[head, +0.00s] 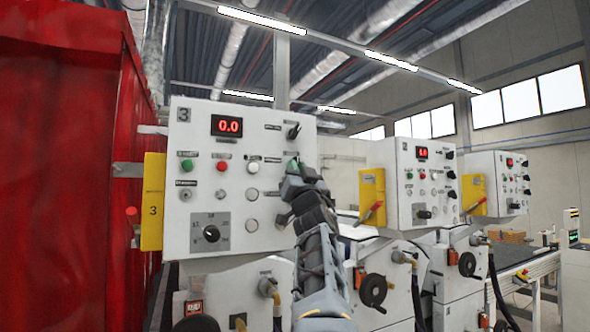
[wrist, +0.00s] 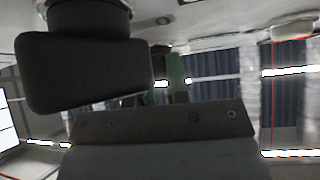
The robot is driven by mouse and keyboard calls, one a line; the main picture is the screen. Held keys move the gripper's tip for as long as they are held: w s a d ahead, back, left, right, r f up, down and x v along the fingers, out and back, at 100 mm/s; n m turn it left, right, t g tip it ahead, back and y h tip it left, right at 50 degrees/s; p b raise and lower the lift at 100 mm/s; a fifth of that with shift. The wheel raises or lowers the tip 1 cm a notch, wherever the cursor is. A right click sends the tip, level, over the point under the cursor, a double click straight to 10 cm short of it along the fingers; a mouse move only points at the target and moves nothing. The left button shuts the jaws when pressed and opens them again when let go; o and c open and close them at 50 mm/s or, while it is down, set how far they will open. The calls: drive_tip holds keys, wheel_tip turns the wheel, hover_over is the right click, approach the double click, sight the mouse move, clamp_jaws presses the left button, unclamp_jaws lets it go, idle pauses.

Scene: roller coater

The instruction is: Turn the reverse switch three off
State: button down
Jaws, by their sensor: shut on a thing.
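The machine panel marked 3 (head: 215,235) stands left of centre in the head view. My gripper (head: 298,177) reaches up to the right side of this panel and is shut on a green switch (head: 292,163). The jaws cover most of the switch, so its angle cannot be told. In the wrist view the green switch (wrist: 177,70) shows between the dark fingers of my gripper (wrist: 167,82). The label beside it is too small to read.
A black knob (head: 293,131) is just above the gripped switch. A black knob-like block (wrist: 85,70) hangs close in the wrist view. A red wall (head: 65,160) is at left; similar panels (head: 420,185) stand at right.

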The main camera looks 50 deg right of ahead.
drive_tip(key=shift+s+d+r+n+t+y+p, duration=0.1)
drive_tip(key=shift+n+t+y+p, duration=0.2)
drive_tip(key=shift+n+y, duration=2.3)
drive_tip(key=shift+s+d+r+n+t+y+p, duration=0.15)
drive_tip(key=shift+n+t+y, duration=0.3)
drive_tip(key=shift+n+y, duration=2.15)
drive_tip(key=shift+w+d+f+n+t+y+p, duration=0.1)
drive_tip(key=shift+n+t+y+p, duration=0.25)
drive_tip(key=shift+n+y, duration=2.25)
drive_tip(key=shift+s+a+r+n, duration=0.1)
drive_tip(key=shift+n, duration=0.7)
drive_tip(key=c, duration=1.1)
unclamp_jaws()
drive_tip(key=b+v, duration=0.7)
drive_tip(key=v, duration=0.7)
drive_tip(key=shift+b, duration=0.35)
